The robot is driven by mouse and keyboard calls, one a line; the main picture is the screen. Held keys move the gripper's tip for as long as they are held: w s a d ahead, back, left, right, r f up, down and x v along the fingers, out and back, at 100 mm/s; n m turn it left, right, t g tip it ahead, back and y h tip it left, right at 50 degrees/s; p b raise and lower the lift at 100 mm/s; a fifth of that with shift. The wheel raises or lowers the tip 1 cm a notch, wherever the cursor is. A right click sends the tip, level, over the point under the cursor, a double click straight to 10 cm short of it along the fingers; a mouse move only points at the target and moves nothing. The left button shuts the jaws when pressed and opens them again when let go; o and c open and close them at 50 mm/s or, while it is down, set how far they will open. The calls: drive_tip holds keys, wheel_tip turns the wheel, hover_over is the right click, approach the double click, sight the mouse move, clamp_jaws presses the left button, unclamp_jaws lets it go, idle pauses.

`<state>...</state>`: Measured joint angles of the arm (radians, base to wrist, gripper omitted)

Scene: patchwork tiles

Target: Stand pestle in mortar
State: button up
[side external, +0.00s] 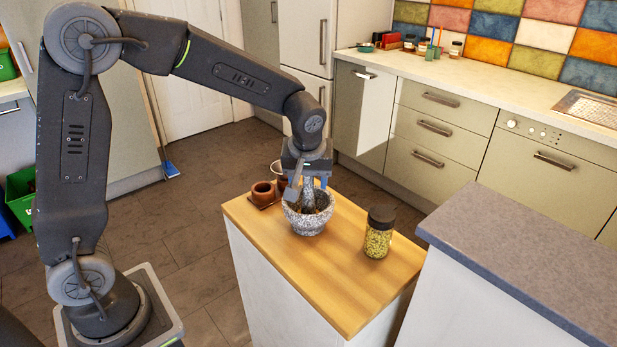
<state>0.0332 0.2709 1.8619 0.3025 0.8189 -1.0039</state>
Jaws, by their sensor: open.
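The grey speckled stone mortar (307,222) stands upright on the wooden top of a small counter. The grey stone pestle (308,192) is upright, with its lower end inside the mortar's bowl. Some brown contents show in the bowl around it. My gripper (307,185) points down right above the mortar, with its fingers around the upper part of the pestle. The gripper is open. The pestle's top is hidden by the gripper, and its foot is hidden by the mortar's rim.
Brown cups (263,192) on a small tray stand just left of the mortar. A dark-lidded jar (378,238) of yellow-green pieces stands to its right. The wooden top (330,290) is clear in front. A higher grey counter (530,240) stands at the right.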

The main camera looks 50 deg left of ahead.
drive_tip(key=v, duration=1.3)
drive_tip(key=shift+s+r, duration=0.15)
drive_tip(key=shift+r, duration=0.25)
drive_tip(key=shift+d, duration=0.1)
drive_tip(key=s+f+m+t+h, duration=0.2)
drive_tip(key=s+m, duration=0.7)
drive_tip(key=s, duration=1)
drive_tip(key=shift+f+t, duration=0.6)
drive_tip(key=shift+f, duration=0.25)
drive_tip(key=shift+s, duration=0.1)
